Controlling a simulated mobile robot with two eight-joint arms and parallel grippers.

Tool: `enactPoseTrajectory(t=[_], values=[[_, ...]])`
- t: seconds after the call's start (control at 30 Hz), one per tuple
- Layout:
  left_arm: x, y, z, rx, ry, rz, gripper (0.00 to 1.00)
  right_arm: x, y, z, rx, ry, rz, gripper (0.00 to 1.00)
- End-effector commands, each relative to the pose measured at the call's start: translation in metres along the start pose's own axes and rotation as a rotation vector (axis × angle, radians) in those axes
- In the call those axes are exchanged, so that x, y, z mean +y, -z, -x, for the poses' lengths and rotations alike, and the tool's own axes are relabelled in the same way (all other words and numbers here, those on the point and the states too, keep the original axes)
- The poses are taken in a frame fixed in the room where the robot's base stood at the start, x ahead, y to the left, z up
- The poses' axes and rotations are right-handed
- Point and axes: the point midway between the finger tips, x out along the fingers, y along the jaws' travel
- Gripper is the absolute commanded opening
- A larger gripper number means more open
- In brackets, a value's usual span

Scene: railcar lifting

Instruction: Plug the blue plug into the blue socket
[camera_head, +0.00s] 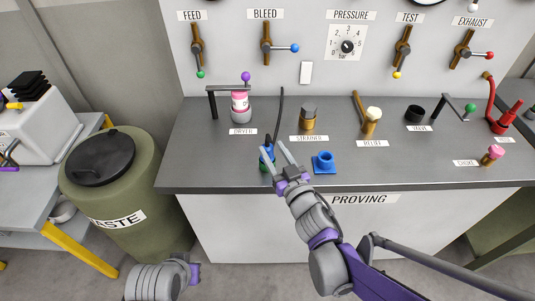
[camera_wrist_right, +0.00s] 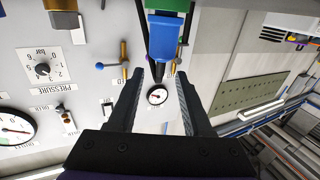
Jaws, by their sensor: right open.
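The blue plug (camera_head: 269,152) is at the front of the counter, left of the blue socket, with a green part at its lower end and a black cable rising behind it. In the right wrist view the blue plug (camera_wrist_right: 163,38) shows between and beyond the fingertips, with green above it. The blue socket (camera_head: 323,163) stands on the counter near its front edge, with nothing in it. My right gripper (camera_head: 274,149) is open beside the plug, its fingers reaching around it; contact cannot be told. It also shows open in the right wrist view (camera_wrist_right: 162,76).
The grey counter (camera_head: 220,168) has a dryer jar (camera_head: 240,107), a brass strainer (camera_head: 308,118) and a relief valve (camera_head: 371,122) behind the plug and socket. A panel with levers and a pressure dial (camera_head: 347,45) rises behind. A waste drum (camera_head: 115,185) stands at left.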

Motion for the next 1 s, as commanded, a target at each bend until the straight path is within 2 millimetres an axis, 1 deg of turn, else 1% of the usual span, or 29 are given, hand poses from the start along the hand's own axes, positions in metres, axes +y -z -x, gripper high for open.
enactPoseTrajectory(t=[0.03, 0.1, 0.27, 0.53, 0.63, 0.87, 1.0], values=[[0.0, 0.001, 0.001, 0.001, 0.0, 0.0, 0.0, 0.0, 0.001, -0.008, 0.0, 0.0, 0.0, 0.5], [0.0, 0.001, 0.002, 0.001, 0.0, 0.0, 0.0, 0.0, 0.001, -0.015, -0.001, -0.001, -0.001, 0.5], [0.0, 0.002, 0.003, 0.001, 0.0, 0.0, 0.0, 0.0, 0.001, -0.026, -0.001, -0.001, 0.0, 0.5], [0.0, 0.008, 0.011, 0.005, 0.0, 0.0, 0.0, 0.0, 0.005, -0.065, 0.0, -0.002, 0.0, 0.5], [0.0, 0.009, 0.011, 0.005, 0.0, 0.0, 0.0, 0.0, 0.004, -0.072, -0.001, -0.002, 0.0, 0.5], [0.0, 0.008, 0.011, 0.005, 0.0, 0.0, 0.0, 0.0, 0.003, -0.072, -0.001, -0.003, 0.0, 0.5], [0.0, 0.008, 0.011, 0.005, 0.0, 0.0, 0.0, 0.0, 0.003, -0.072, -0.001, -0.003, 0.0, 0.25]])
